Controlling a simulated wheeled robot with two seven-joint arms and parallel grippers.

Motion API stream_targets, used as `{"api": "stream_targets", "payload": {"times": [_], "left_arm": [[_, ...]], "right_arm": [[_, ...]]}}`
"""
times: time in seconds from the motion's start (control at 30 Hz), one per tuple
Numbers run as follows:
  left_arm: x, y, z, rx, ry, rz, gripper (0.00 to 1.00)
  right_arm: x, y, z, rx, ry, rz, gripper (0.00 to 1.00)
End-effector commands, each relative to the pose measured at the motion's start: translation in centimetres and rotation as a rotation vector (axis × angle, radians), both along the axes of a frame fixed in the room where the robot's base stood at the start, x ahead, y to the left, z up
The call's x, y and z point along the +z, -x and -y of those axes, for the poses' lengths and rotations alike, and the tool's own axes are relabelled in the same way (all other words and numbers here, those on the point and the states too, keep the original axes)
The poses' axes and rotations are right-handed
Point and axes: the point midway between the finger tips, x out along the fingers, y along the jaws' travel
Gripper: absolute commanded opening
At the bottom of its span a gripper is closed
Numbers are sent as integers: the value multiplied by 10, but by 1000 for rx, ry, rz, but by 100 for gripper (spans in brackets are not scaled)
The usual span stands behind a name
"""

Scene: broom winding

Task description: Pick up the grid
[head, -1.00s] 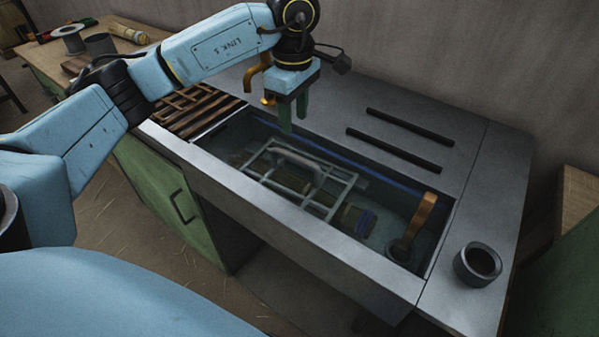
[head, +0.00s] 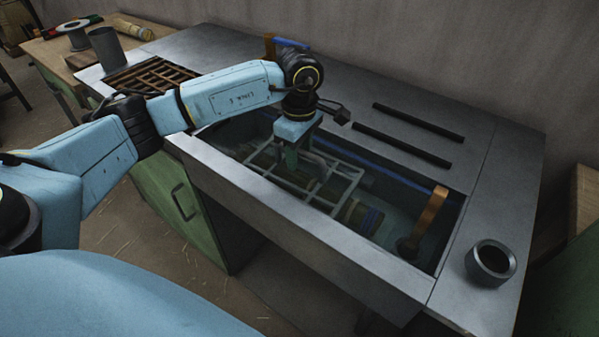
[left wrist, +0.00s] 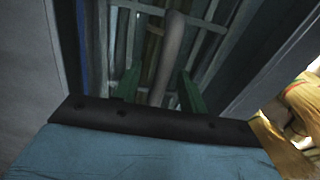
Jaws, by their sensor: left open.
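The grid (head: 347,174), a pale grey metal frame with crossbars and a raised handle, lies in the sunken basin of the bench. Its handle (left wrist: 170,52) shows in the left wrist view. My left gripper (head: 291,160) points down at the left part of the grid. Its green fingers (left wrist: 158,78) are open, one on each side of the handle in the left wrist view; I cannot tell whether they touch it. Part of the grid is hidden behind the gripper. My right gripper is not in view.
Two black bars (head: 402,147) and a dark ring-shaped cup (head: 490,263) are on the bench top. A brown wooden lattice (head: 150,76) lies left.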

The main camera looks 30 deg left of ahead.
Motion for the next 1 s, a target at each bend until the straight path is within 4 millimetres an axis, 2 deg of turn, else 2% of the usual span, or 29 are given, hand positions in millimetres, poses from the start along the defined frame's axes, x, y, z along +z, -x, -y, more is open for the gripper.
{"api": "stream_targets", "payload": {"times": [0.23,0.57,1.0], "left_arm": [[-1,0,0,0,0,1,42],[-1,0,0,0,0,1,0],[-1,0,0,0,0,1,0]], "right_arm": [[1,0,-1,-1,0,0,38],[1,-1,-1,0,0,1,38],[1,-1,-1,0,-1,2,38]]}}
